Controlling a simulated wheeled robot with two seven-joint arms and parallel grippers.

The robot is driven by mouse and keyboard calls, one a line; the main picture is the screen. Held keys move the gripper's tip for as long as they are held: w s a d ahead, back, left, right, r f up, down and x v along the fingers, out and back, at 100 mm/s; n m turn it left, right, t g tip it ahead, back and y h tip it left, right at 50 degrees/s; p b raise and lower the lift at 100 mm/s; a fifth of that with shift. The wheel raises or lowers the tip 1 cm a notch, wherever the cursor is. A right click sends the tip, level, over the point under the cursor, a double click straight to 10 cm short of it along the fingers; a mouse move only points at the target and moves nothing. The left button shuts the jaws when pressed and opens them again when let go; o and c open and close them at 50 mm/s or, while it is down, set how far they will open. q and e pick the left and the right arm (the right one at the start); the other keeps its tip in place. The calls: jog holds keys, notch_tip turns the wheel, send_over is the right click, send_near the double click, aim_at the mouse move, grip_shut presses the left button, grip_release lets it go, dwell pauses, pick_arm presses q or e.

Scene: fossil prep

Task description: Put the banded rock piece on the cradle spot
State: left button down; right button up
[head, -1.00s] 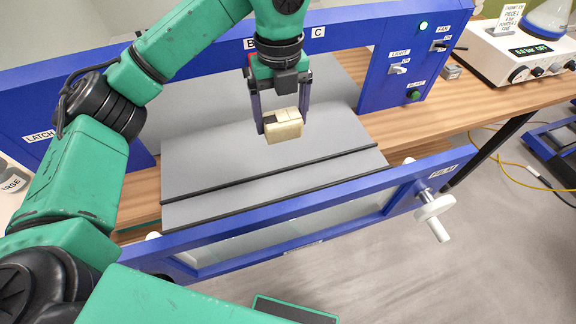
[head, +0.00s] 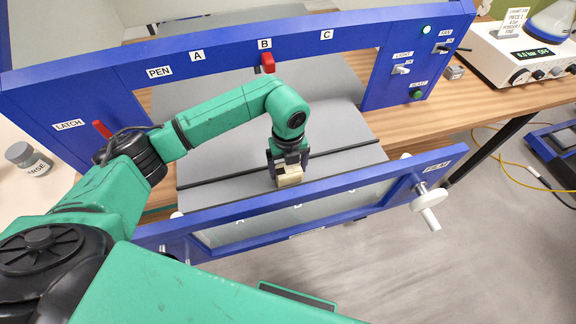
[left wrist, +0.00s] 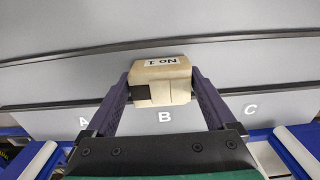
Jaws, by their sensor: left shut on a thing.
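My left gripper (head: 289,170) points down and is shut on a pale tan, blocky piece (head: 290,179). The piece is held near the front edge of the grey work surface (head: 225,190), just behind the blue front door. In the left wrist view the piece (left wrist: 170,90) sits between the two fingers, with a "No 1" label and a dark square patch on it. I cannot make out clear bands on it. The letter B shows just below it there, between A and C. I cannot pick out the cradle spot. My right gripper is not in view.
The blue front door (head: 310,210) with a white knob (head: 429,198) hangs open in front. A black strip (head: 235,175) crosses the grey surface. Red tabs (head: 267,62) stand on the blue frame. A white device (head: 510,52) stands at the right. The grey surface's back is clear.

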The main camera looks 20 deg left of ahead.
aim_at(288, 167)
pick_arm(q)
grip_release()
jog(key=shift+f, duration=0.15)
jog(key=shift+r, duration=0.3)
notch_tip(288, 167, up, 12)
jog(key=b, duration=0.3)
jog(key=shift+f, duration=0.15)
